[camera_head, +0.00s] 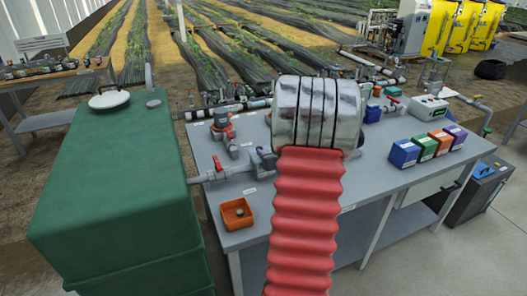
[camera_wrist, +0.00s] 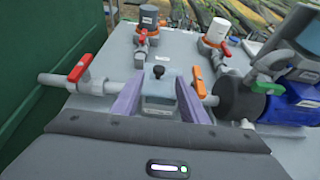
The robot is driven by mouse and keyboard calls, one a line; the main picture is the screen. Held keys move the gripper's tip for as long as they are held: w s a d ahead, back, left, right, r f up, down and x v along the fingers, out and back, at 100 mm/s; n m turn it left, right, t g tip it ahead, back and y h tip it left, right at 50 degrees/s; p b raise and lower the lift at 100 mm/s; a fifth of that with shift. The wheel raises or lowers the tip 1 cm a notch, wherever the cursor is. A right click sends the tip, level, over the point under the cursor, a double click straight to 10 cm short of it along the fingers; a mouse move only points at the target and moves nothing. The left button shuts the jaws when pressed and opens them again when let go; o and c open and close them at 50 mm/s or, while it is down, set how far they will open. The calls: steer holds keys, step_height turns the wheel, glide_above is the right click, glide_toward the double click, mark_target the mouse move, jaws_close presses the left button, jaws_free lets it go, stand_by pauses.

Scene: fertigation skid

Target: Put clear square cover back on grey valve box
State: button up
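My gripper (camera_wrist: 160,80) shows in the wrist view as two purple fingers, one on each side of the clear square cover (camera_wrist: 159,86). The cover is pale and bluish, with a dark knob on top. The fingers appear to press on its sides. The cover is in line with the grey pipe, where the valve box would lie below it. The box is mostly hidden, and I cannot tell whether the cover touches it.
A red-handled valve (camera_wrist: 80,70) is left of the fingers and an orange-handled valve (camera_wrist: 198,83) close to the right. A blue pump (camera_wrist: 295,103) stands further right. In the head view an orange tray (camera_head: 237,222) sits on the grey bench (camera_head: 340,215), beside the green tank (camera_head: 120,190).

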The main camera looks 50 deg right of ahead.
steer(key=shift+v, duration=1)
steer(key=shift+s, duration=0.1)
